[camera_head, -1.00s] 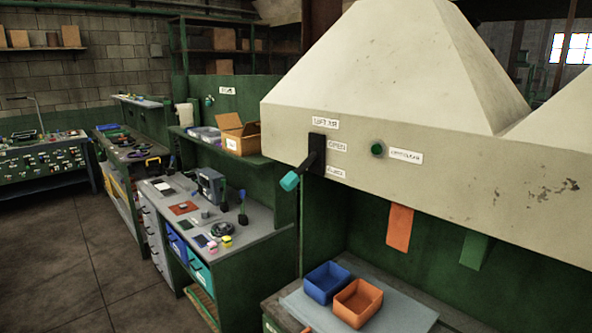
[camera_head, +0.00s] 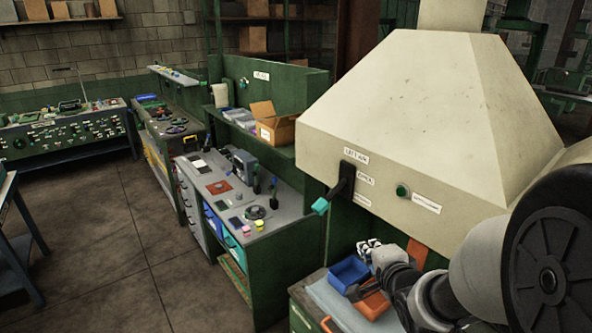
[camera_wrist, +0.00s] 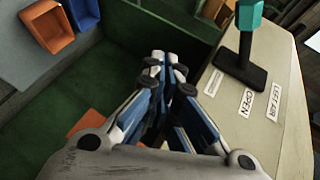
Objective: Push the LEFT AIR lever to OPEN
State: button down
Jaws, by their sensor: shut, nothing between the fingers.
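The LEFT AIR lever has a black plate and arm with a teal knob (camera_head: 321,206) on the front of the cream hood (camera_head: 430,110). In the head view the arm slants down to the left from the plate, which has labels beside it. In the wrist view the teal knob (camera_wrist: 249,14) is at the top right, with the "OPEN" label (camera_wrist: 246,102) and the "LEFT AIR" label (camera_wrist: 273,104) below it. My gripper (camera_wrist: 157,62) is shut and empty, left of the lever and apart from it. In the head view my gripper (camera_head: 368,248) is low, above the bins.
A blue bin (camera_head: 348,272) and an orange bin (camera_head: 373,303) sit on the bench under the hood. A green round button (camera_head: 402,191) is right of the lever. A side bench with tools stands left. The floor at left is open.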

aim_at(332, 195)
jog(key=w+r+m+t+y+p, duration=0.1)
jog(key=m+p, duration=0.1)
jog(key=w+r+m+t+y+p, duration=0.1)
jog(key=r+m+p, duration=0.1)
jog(key=shift+w+a+r+m, duration=0.1)
jog(key=shift+a+r+m, duration=0.05)
jog(key=shift+m, duration=0.25)
jog(key=w+a+p, duration=0.3)
jog(key=w+a, duration=0.1)
jog(key=w, duration=0.4)
jog(key=shift+w+a, duration=0.15)
jog(key=shift+a, duration=0.15)
